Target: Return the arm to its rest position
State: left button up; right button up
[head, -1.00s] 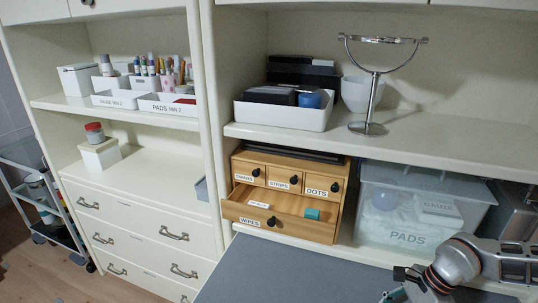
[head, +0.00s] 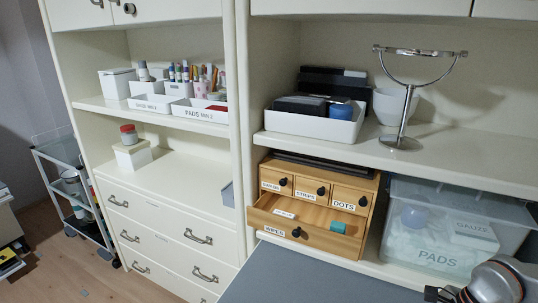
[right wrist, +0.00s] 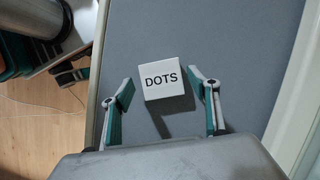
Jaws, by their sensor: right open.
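My right gripper (right wrist: 161,88) is open in the right wrist view, with one teal-padded finger on each side of the picture. A white square box labelled DOTS (right wrist: 161,79) shows between the fingertips, against the grey top (right wrist: 240,60). Gaps show between the box and both fingers, and a shadow falls beside it. In the head view only a part of my right arm (head: 497,284) shows at the bottom right corner; its fingers are out of that picture. My left arm and gripper are not in view.
A wooden drawer box (head: 371,190) stands under the shelf with its WIPES drawer (head: 315,236) pulled out. A clear PADS bin (head: 440,225) stands right of it. A mirror (head: 403,105) and a white tray (head: 318,129) are above. A trolley (head: 75,180) stands left.

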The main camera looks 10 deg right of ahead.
jog(key=w+v, duration=0.1)
jog(key=v, duration=1.1)
jog(key=x, duration=1.2)
jog(key=shift+s+a+f, duration=0.15)
jog(key=shift+s, duration=0.25)
jog(key=shift+w+r, duration=0.1)
jog(key=shift+r, duration=0.15)
notch_tip(320, 180, up, 20)
jog(key=f, duration=0.1)
jog(key=w+d+f+m+t+h+b, duration=0.1)
jog(key=w+f+m+t+h+b, duration=0.1)
jog(key=w+m, duration=0.5)
jog(key=shift+w+f+m+t+h, duration=0.25)
jog(key=shift+m+t, duration=0.25)
jog(key=shift+m, duration=1)
jog(key=shift+r, duration=0.1)
